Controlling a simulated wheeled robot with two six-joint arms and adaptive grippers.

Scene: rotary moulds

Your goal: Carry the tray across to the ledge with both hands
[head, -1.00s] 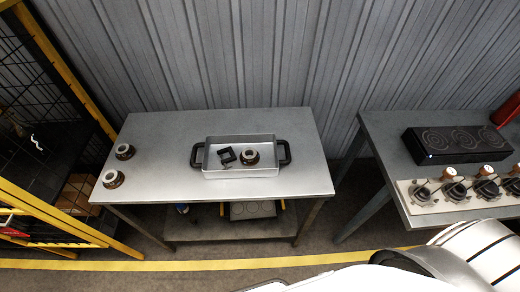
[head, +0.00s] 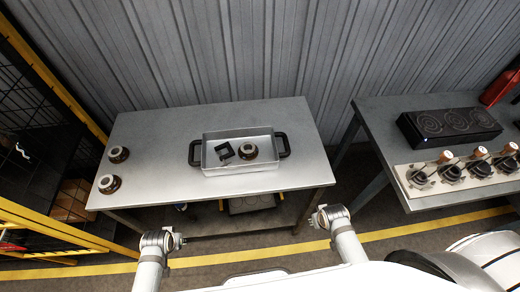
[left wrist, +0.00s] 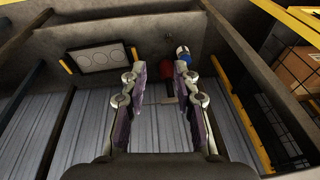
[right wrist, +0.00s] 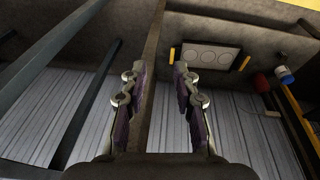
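The tray (head: 232,171) is a shallow metal pan with a black handle at each end, the left handle (head: 195,153) and the right handle (head: 283,145). It rests level on a grey table and holds a black square frame (head: 224,151) and a brown-and-metal ring (head: 248,151). In the head view both my arms reach up from below, short of the table's front edge, apart from the tray. My left gripper (left wrist: 158,85) and right gripper (right wrist: 160,85) are open and empty in their wrist views. I cannot tell which surface is the ledge.
Two ring parts (head: 118,154) sit at the left of the grey table (head: 160,130). A second table (head: 385,118) at the right bears a black box with round patterns (head: 450,124) and a pale board with several knobs (head: 408,180). A yellow-framed cage (head: 40,232) stands left.

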